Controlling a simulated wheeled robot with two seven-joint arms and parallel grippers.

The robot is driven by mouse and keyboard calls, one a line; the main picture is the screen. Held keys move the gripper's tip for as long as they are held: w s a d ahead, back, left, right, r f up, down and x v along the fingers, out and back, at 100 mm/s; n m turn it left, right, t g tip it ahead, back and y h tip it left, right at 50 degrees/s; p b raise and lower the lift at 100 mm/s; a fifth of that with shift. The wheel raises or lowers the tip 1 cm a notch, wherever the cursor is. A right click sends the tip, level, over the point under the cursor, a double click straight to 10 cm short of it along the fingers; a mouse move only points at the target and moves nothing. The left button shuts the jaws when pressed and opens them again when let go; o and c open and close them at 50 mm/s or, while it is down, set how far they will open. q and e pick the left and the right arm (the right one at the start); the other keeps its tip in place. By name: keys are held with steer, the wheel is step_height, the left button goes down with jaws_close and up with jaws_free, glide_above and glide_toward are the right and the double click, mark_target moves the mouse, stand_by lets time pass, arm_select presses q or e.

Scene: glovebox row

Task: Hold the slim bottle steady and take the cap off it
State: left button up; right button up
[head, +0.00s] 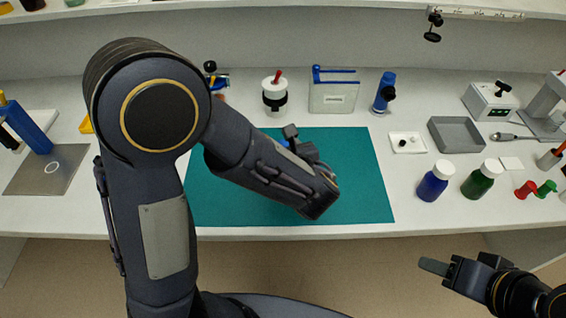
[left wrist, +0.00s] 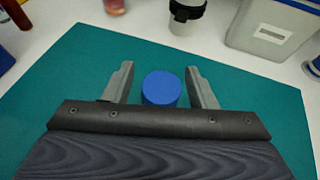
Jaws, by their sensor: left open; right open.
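A round blue cap (left wrist: 160,88), seen from above, is between the two grey fingers of my left gripper (left wrist: 159,72) in the left wrist view. The fingers are open, with a gap visible on each side of it. The body of the slim bottle under it cannot be made out. In the head view a bit of blue (head: 283,143) shows beside my left gripper, mostly hidden behind my left arm. My right gripper (head: 436,268) is open and empty, low at the right in front of the bench, far from the cap.
The teal mat (head: 355,180) is otherwise clear. Behind it stand a white pot with black band (head: 274,95), a clear box (head: 334,95) and a blue bottle (head: 384,92). To the right are a grey tray (head: 456,135), a blue jar (head: 433,182) and a green jar (head: 481,181).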

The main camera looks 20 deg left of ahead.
arm_select(q)
jaws_close()
stand_by(0.3)
steer(key=shift+r, duration=0.55)
steer(key=s+d+r+p, duration=0.1)
steer(key=s+d+r, duration=0.3)
steer(key=s+r, duration=0.8)
steer(key=shift+s+d+p, duration=0.2)
steer(key=shift+s+p, duration=0.1)
steer(key=shift+s, duration=0.35)
